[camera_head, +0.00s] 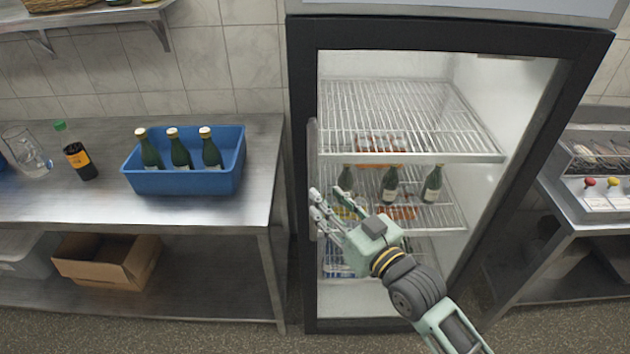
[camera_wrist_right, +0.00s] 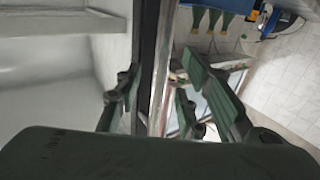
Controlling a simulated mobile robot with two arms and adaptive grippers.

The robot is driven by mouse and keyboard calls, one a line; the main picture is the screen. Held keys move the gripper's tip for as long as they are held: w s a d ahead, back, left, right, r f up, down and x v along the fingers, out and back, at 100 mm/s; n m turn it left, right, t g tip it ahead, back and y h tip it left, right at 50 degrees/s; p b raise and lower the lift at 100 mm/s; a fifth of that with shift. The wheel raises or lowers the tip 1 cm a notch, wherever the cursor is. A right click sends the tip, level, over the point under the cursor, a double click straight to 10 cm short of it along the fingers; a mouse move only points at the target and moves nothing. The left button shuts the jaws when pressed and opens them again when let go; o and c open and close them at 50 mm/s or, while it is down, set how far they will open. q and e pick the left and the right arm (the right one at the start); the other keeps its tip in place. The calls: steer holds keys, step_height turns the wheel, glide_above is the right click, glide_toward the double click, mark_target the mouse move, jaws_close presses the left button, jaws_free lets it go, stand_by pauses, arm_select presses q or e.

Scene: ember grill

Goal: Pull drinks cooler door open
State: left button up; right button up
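The drinks cooler (camera_head: 300,90) stands in the middle of the head view. Its dark-framed glass door looks shut, with shelves and bottles visible behind the glass. A pale vertical door handle (camera_head: 313,160) runs along the door's left side. My right gripper (camera_head: 320,211) is at the handle's lower part with its fingers spread. In the right wrist view, a dark frame edge and a lighter upright bar, probably the handle (camera_wrist_right: 162,75), pass between the separated fingers. I see no clear contact; the palm housing hides the lower part. My left gripper is not in view.
A steel table (camera_head: 235,205) stands left of the cooler, with a blue crate (camera_head: 185,181) of green bottles, a dark bottle (camera_head: 78,160) and a glass jug (camera_head: 27,155). A cardboard box (camera_head: 105,270) is below. Another steel counter (camera_head: 580,225) stands right. Floor shows before the cooler.

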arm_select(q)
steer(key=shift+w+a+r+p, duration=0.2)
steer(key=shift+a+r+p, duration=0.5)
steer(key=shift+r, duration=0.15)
arm_select(e)
steer(key=x, duration=0.6)
steer(key=shift+a, duration=0.25)
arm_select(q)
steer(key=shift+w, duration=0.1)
arm_select(e)
steer(key=shift+w+f, duration=0.1)
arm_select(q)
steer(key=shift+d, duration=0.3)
arm_select(e)
jaws_close()
